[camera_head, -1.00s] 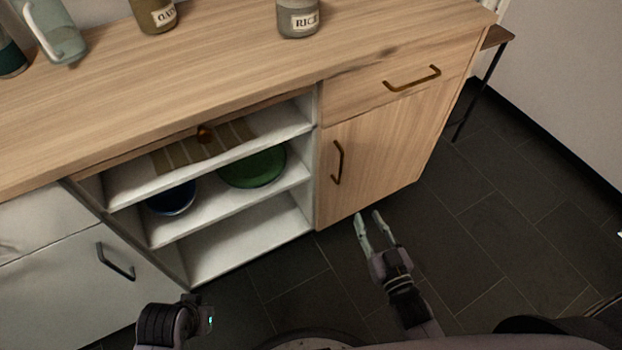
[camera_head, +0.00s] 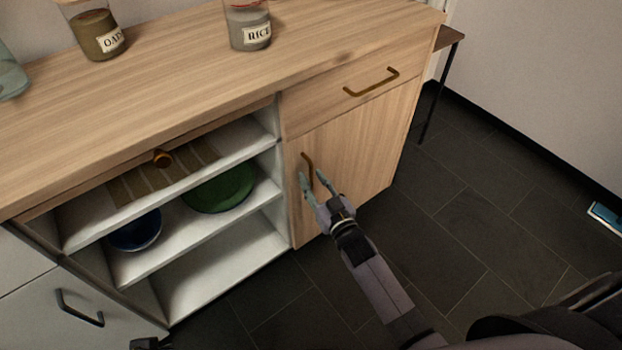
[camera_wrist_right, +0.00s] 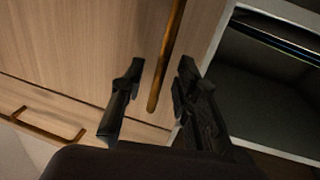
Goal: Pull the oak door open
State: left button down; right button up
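The oak door (camera_head: 358,150) is the wooden front at the right end of the cabinet, and it looks shut. Its brass bar handle (camera_head: 307,170) stands upright near the door's left edge. My right gripper (camera_head: 312,180) is open at the handle, with its fingers pointing toward the door. In the right wrist view the handle (camera_wrist_right: 168,55) runs between the two spread fingers of the gripper (camera_wrist_right: 151,88), with a gap on both sides. My left gripper shows only as a dark bit at the bottom edge of the head view (camera_head: 150,342).
Above the door is an oak drawer with a brass handle (camera_head: 371,82). Left of it are open white shelves (camera_head: 215,255) with a green plate (camera_head: 218,188) and a blue bowl (camera_head: 135,232). Jars stand on the countertop (camera_head: 190,85).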

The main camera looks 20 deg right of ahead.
jog(key=shift+w+a, duration=0.15)
jog(key=shift+w, duration=0.7)
grip_shut()
dwell(0.3)
